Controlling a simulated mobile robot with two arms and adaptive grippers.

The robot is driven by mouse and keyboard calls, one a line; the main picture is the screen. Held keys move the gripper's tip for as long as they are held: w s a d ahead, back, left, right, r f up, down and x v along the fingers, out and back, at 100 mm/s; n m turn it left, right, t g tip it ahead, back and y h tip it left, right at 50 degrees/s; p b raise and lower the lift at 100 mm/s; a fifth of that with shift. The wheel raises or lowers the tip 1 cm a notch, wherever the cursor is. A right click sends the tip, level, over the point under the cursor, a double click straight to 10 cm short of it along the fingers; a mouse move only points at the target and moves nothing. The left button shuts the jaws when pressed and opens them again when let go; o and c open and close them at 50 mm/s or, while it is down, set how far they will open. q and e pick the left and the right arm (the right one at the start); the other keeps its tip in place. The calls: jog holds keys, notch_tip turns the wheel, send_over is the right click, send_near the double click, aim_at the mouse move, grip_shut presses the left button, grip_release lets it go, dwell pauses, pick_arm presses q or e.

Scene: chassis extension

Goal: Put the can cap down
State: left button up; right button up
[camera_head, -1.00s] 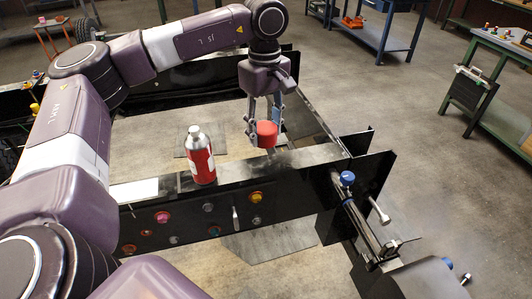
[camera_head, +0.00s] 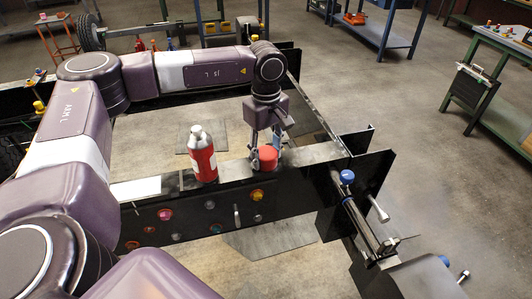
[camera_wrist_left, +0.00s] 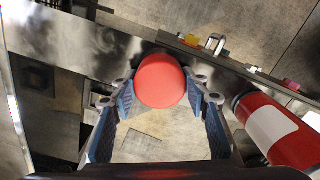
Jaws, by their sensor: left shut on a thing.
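The red can cap (camera_head: 267,158) is between the fingers of my left gripper (camera_head: 263,150), low over or on the dark metal beam (camera_head: 235,180); I cannot tell whether it touches the beam. In the left wrist view the round cap (camera_wrist_left: 160,80) sits between the tips of my left gripper (camera_wrist_left: 160,88), which is shut on it. The red can (camera_head: 202,158) with a silver top stands upright on the beam, to the left of the cap. It also shows at the right of the left wrist view (camera_wrist_left: 275,130). My right gripper is not in view.
Coloured knobs, such as a yellow one (camera_head: 257,194), line the beam's front face. A white sheet (camera_head: 136,189) lies on the beam left of the can. A blue-tipped rod (camera_head: 347,177) stands at the frame's right corner. Beam top right of the cap is clear.

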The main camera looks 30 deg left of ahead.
aim_at(266, 152)
pick_arm(q)
jog(key=o, duration=0.8)
jog(key=shift+o, duration=0.2)
jog(key=shift+r, duration=0.1)
notch_tip(266, 152, up, 12)
jog(key=b, duration=0.1)
